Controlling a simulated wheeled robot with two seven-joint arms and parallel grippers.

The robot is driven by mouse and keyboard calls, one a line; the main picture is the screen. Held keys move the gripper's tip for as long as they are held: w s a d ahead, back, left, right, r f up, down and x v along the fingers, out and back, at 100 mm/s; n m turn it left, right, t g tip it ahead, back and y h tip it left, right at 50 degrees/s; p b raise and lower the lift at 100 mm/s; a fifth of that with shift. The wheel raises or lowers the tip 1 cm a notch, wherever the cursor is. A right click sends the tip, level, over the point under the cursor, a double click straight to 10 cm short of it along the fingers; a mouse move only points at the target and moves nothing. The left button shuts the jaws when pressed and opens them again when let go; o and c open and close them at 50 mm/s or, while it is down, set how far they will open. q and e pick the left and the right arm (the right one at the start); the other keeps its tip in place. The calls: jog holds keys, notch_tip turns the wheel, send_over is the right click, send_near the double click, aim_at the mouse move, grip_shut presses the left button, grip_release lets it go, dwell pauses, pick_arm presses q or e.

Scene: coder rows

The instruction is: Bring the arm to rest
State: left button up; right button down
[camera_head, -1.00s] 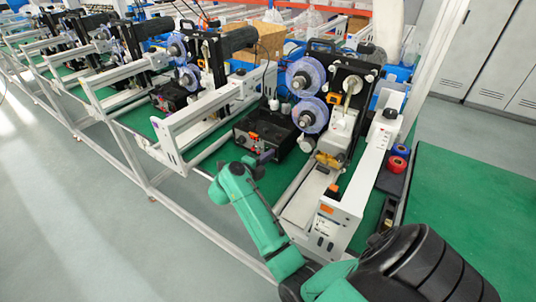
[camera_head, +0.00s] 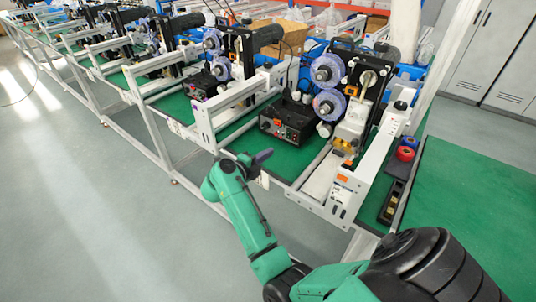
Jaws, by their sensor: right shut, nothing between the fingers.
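My right arm (camera_head: 245,215) is green and black and reaches up from the lower right of the head view. Its right gripper (camera_head: 262,156) is dark and small, at the end of the arm, in front of the front edge of the coder bench. It is shut and empty. It looks apart from the coder machine, though the exact gap is hard to judge. My left gripper is not in the view.
A coder machine (camera_head: 352,90) with blue-rimmed reels stands behind the gripper, with a black control box (camera_head: 287,118) beside it. More such machines run to the upper left. The grey floor (camera_head: 90,220) at left is clear.

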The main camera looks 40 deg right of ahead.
jog(key=shift+d, duration=0.15)
jog(key=shift+f, duration=0.1)
jog(key=a+f+n+t+y, duration=0.4)
jog(key=f+n+t, duration=0.2)
jog(key=f+n, duration=0.35)
jog(key=a+f+n+t+y, duration=0.4)
jog(key=f+n+t, duration=0.1)
jog(key=f+n, duration=0.5)
jog(key=s+a+f+n+g+y, duration=0.2)
jog(key=s+a+f+n+y, duration=0.2)
jog(key=s+f+n+y, duration=0.5)
jog(key=s+f+n+g+h, duration=0.1)
jog(key=s+f+n+g, duration=0.3)
jog(key=s+f, duration=0.75)
jog(key=s+d+f+n+g, duration=0.1)
jog(key=s+f+g, duration=0.1)
jog(key=s, duration=0.5)
jog(key=s+d+f+g, duration=0.1)
jog(key=s+f+g, duration=0.2)
jog(key=s, duration=0.4)
jog(key=s+d+f+n+g+h, duration=0.1)
jog(key=s+f+g, duration=0.1)
jog(key=s, duration=0.5)
jog(key=shift+f+n+g, duration=0.2)
jog(key=shift+n+g, duration=0.15)
jog(key=shift+g, duration=0.45)
